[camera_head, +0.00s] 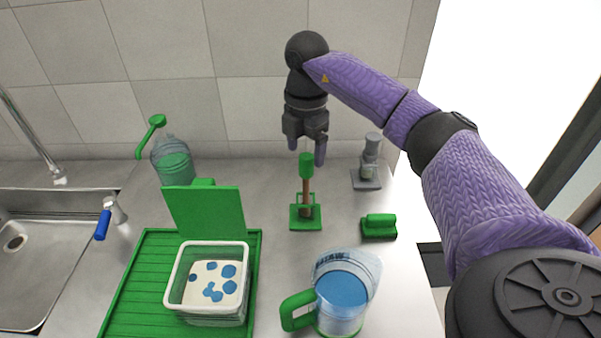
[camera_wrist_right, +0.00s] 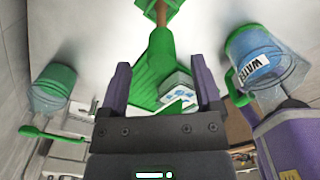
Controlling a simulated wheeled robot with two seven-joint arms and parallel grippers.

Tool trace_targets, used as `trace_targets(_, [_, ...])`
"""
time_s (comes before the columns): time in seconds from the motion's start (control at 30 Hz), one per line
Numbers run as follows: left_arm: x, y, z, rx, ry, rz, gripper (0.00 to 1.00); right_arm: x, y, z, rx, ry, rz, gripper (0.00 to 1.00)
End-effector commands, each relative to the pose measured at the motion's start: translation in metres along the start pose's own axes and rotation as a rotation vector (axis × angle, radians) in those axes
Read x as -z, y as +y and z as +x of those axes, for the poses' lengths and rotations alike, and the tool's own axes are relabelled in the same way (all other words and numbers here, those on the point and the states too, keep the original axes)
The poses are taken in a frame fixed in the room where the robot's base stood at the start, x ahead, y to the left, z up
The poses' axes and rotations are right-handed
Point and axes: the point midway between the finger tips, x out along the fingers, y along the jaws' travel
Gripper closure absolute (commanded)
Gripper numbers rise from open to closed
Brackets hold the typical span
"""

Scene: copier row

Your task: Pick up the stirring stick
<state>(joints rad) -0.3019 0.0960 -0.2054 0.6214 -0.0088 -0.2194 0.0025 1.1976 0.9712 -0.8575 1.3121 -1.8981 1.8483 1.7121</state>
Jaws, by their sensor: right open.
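The stirring stick has a green handle (camera_head: 306,165) and a brown shaft, and stands upright in a green holder (camera_head: 304,222) on the steel counter. In the right wrist view its green handle (camera_wrist_right: 160,45) lies ahead of the fingers, with the brown shaft and holder (camera_wrist_right: 158,4) at the top edge. My right gripper (camera_head: 307,148) is open and empty, pointing down just above the handle's top. In the wrist view the right gripper (camera_wrist_right: 160,75) has its fingers apart, with the handle's end in line between them. My left gripper is not in view.
A jug of blue liquid (camera_head: 342,290) stands in front, a green block (camera_head: 378,227) and grey stand (camera_head: 368,180) to the right. A white tub (camera_head: 208,280) sits on a green ribbed tray (camera_head: 145,285). A pump bottle (camera_head: 173,160) and sink (camera_head: 30,250) are left.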

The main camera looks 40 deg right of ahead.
Motion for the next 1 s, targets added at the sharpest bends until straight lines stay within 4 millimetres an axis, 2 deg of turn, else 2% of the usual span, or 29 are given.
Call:
trace_targets(0.1, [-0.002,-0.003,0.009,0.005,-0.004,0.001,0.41,-0.001,-0.002,0.029,0.006,-0.001,-0.001,0.18])
trace_targets(0.2, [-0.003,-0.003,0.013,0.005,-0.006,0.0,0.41,-0.001,-0.002,0.045,0.005,-0.001,-0.002,0.18])
trace_targets(0.47, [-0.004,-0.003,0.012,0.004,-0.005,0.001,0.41,-0.001,-0.002,0.048,0.001,-0.001,-0.004,0.18])
trace_targets(0.87, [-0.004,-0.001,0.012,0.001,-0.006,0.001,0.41,-0.001,-0.002,0.048,0.001,-0.001,-0.004,1.0])
trace_targets(1.0, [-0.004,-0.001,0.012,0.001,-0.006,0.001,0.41,-0.001,-0.002,0.048,0.001,-0.001,-0.004,1.0])
